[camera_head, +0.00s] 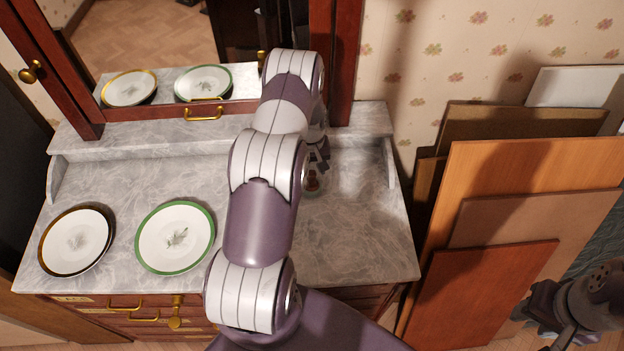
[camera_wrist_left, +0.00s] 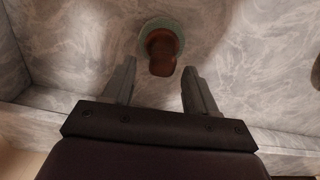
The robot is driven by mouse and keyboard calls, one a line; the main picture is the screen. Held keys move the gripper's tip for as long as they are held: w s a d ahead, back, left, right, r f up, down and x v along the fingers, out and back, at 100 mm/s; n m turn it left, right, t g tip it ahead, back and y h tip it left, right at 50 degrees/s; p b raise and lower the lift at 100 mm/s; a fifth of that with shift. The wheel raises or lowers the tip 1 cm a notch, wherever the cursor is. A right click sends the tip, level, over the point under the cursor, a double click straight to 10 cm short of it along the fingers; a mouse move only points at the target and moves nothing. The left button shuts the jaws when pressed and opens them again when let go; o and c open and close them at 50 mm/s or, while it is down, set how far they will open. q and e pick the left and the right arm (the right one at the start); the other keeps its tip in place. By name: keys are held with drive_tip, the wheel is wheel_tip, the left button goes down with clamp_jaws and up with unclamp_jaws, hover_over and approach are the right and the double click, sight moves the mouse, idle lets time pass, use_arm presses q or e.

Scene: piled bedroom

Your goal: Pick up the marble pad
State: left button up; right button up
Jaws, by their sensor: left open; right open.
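A small round greenish disc, probably the marble pad (camera_wrist_left: 162,24), lies on the grey marble dresser top, with a reddish-brown object (camera_wrist_left: 161,52) on or over it. In the head view this brown object (camera_head: 312,181) is partly hidden by my left arm, and only a bit of the green rim shows. My left gripper (camera_wrist_left: 158,72) is open and empty, its fingers pointing toward the disc, one to each side of the brown object in the picture. In the head view my left gripper (camera_head: 320,156) is partly hidden behind its arm. My right gripper (camera_head: 548,322) is open, at the lower right, away from the dresser.
A gold-rimmed plate (camera_head: 77,241) and a green-rimmed plate (camera_head: 175,237) lie on the left of the dresser top (camera_head: 375,245). A mirror (camera_head: 150,40) stands behind a raised back ledge. Several boards (camera_head: 540,170) lean on the wall at the right. The dresser's front right is clear.

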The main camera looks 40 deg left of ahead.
sight(310, 177)
use_arm(q)
drive_tip(key=shift+s+d+f+p, duration=0.3)
drive_tip(key=shift+s+f+p, duration=0.2)
drive_tip(key=shift+p, duration=0.2)
wheel_tip(310, 177, down, 2)
drive_tip(key=shift+f, duration=0.1)
drive_tip(key=shift+w+f, duration=0.15)
drive_tip(key=shift+f, duration=0.1)
drive_tip(key=shift+c, duration=1.3)
drive_tip(key=c, duration=0.8)
drive_tip(key=shift+r, duration=0.1)
use_arm(e)
drive_tip(key=r, duration=0.2)
drive_tip(key=shift+s+r, duration=0.3)
drive_tip(key=shift+r, duration=0.1)
